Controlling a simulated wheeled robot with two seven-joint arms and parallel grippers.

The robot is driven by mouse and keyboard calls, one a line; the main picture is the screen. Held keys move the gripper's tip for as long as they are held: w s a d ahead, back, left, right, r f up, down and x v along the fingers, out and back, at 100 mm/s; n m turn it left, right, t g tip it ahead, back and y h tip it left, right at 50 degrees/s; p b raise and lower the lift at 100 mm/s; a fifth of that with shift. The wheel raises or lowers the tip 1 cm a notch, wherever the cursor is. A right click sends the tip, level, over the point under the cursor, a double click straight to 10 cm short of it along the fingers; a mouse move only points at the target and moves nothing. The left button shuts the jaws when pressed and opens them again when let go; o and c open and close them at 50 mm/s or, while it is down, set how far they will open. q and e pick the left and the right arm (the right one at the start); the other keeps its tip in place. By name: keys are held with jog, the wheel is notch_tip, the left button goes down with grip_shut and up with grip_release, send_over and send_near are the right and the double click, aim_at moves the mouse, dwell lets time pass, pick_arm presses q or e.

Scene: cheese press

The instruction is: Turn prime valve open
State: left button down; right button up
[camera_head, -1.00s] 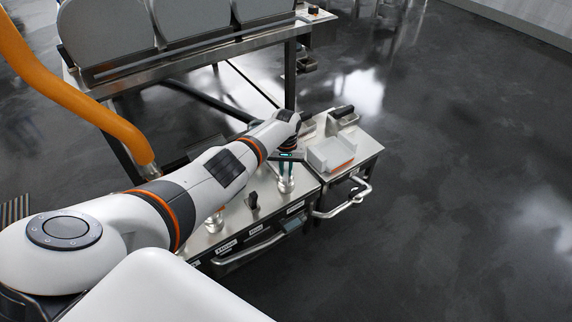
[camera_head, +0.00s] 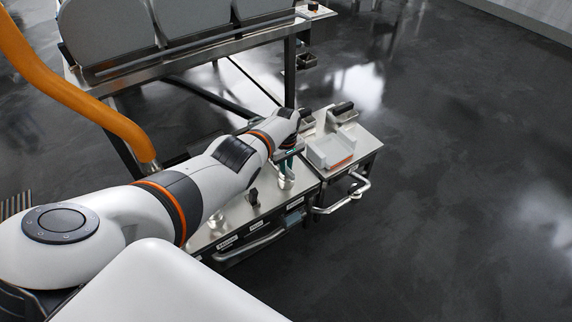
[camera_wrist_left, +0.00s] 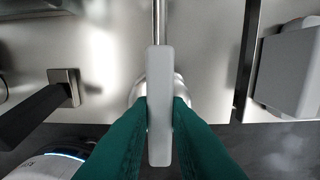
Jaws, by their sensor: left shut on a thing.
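The prime valve's handle is a pale grey flat bar (camera_wrist_left: 159,68) in the left wrist view, lying lengthwise in the picture above a round metal fitting (camera_wrist_left: 138,92). A metal pipe runs up from behind it. My left gripper (camera_wrist_left: 160,104) has its two teal fingers on both sides of the bar, shut on it. In the head view my left gripper (camera_head: 288,162) is over a shiny metal valve body (camera_head: 286,181) near the right end of the steel bench. My wrist hides the handle there. My right gripper is not in view.
A black lever (camera_wrist_left: 40,108) on a square plate stands left of the valve in the wrist view. A pale box (camera_head: 329,150) with an orange strip sits on the adjoining cart. A bent metal rail (camera_head: 345,196) sticks out in front. Floor at right is clear.

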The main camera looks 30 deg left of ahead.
pick_arm(q)
jog(key=shift+w+r, duration=0.1)
dwell(0.3)
jog(key=c, duration=1.4)
grip_release()
jog(key=shift+o, duration=0.2)
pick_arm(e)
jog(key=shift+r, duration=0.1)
